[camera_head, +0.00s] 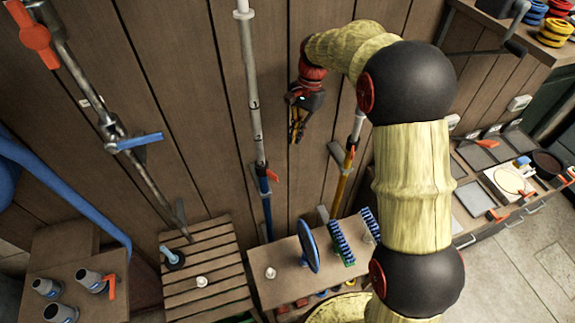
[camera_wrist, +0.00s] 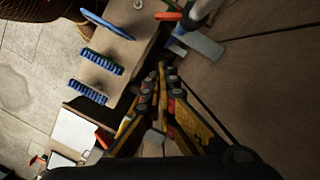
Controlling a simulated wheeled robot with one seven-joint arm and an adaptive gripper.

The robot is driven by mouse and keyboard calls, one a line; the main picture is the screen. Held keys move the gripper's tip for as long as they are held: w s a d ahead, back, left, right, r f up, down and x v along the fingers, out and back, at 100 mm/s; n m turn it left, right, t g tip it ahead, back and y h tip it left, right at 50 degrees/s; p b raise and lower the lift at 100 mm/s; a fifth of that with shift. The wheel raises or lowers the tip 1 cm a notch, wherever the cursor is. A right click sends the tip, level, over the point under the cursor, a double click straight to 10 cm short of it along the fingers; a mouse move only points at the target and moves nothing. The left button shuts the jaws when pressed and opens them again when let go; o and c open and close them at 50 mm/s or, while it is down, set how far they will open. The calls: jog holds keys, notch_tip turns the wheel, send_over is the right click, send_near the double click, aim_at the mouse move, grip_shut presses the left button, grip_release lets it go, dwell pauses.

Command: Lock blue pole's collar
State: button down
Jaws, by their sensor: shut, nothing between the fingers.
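The blue pole (camera_head: 267,207) leans against the plank wall, with a grey upper tube (camera_head: 250,90). Its collar has an orange lever (camera_head: 272,176), which appears to stick out to the right and slightly down. I cannot tell from this whether the collar is locked. My gripper (camera_head: 295,138) hangs above and right of the collar, apart from it, fingers pointing down. In the wrist view its yellow and black fingers (camera_wrist: 161,72) are together and empty. An orange lever (camera_wrist: 168,16) beside a grey tube at the top of that view is probably the blue pole's.
The yellow pole (camera_head: 345,177) with its own orange lever stands right of the blue pole. A bench (camera_head: 285,258) below holds a blue disc (camera_head: 308,246) and blue brushes (camera_head: 341,242). A long grey pole (camera_head: 84,82) with a blue lever leans at left.

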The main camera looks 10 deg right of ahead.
aim_at(267, 171)
jog(key=shift+a+m, duration=0.1)
jog(key=shift+m, duration=0.2)
jog(key=shift+s+f, duration=0.1)
jog(key=shift+s, duration=0.05)
jog(key=s+a+f+p, duration=0.2)
jog(key=s+a+f, duration=0.2)
jog(key=f, duration=0.5)
jog(key=shift+a+f, duration=0.3)
jog(key=shift+a, duration=0.1)
jog(key=shift+s, duration=0.1)
